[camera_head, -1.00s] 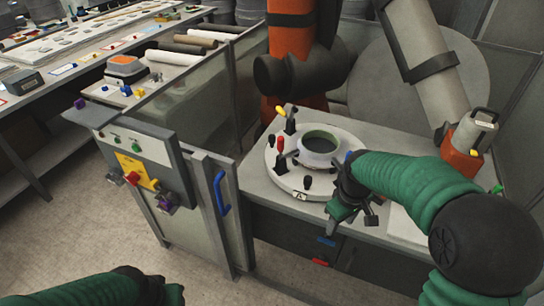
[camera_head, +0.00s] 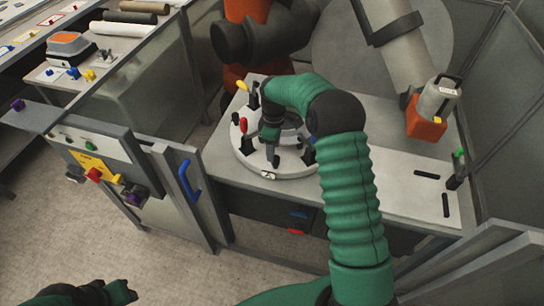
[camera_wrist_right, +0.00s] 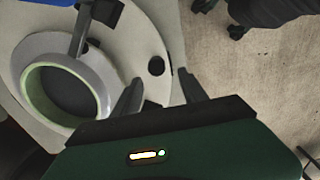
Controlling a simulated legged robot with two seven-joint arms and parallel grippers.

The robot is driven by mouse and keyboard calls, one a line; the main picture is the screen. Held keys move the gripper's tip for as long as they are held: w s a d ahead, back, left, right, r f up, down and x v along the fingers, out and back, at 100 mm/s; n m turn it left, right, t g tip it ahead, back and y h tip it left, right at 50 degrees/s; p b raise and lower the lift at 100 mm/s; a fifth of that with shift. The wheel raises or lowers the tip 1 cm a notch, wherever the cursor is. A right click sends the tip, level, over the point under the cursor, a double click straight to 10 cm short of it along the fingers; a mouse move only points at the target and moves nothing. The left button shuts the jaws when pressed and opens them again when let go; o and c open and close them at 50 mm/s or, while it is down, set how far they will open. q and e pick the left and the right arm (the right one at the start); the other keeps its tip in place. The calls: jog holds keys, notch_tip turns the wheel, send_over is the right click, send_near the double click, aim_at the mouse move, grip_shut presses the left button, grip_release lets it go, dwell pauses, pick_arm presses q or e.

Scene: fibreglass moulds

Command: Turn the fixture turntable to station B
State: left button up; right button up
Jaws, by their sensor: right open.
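The round white fixture turntable (camera_head: 240,161) sits on a grey bench top. A small plate with a dark mark, perhaps an A, is at its front rim (camera_head: 268,175). A pale ring-shaped mould (camera_wrist_right: 98,84) with a green inner edge rests on it, mostly hidden behind my right arm in the head view. My right gripper (camera_head: 271,158) points down over the front of the turntable. In the wrist view its fingers (camera_wrist_right: 158,90) are apart, with a black knob (camera_wrist_right: 156,66) just ahead of the gap between them. My left gripper (camera_head: 122,291) is low at the left, its jaws unclear.
Clamps with red (camera_head: 243,124) and yellow (camera_head: 243,86) tips stand on the turntable's left side. A large orange and grey robot arm (camera_head: 428,115) hangs behind. A control box (camera_head: 95,160) and a blue-handled gate (camera_head: 188,180) stand left. The bench's right side holds a pale plate.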

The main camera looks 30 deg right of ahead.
aim_at(277, 157)
jog(key=f, duration=0.1)
jog(key=d+f, duration=0.1)
jog(key=f, duration=0.1)
jog(key=d+f, duration=0.1)
jog(key=f, duration=0.1)
jog(key=shift+f, duration=0.25)
jog(key=shift+s+f, duration=0.15)
jog(key=shift+f, duration=0.05)
jog(key=shift+a+r, duration=0.15)
jog(key=shift+a, duration=0.8)
jog(key=shift+c, duration=2.3)
jog(key=shift+d, duration=0.2)
jog(key=shift+c, duration=1.1)
jog(key=shift+d, duration=0.2)
jog(key=shift+c, duration=1.2)
jog(key=shift+s+d, duration=0.1)
jog(key=shift+d, duration=0.15)
grip_shut()
pick_arm(q)
jog(key=shift+s+d+r, duration=0.15)
jog(key=shift+d+r, duration=0.35)
jog(key=shift+d, duration=0.2)
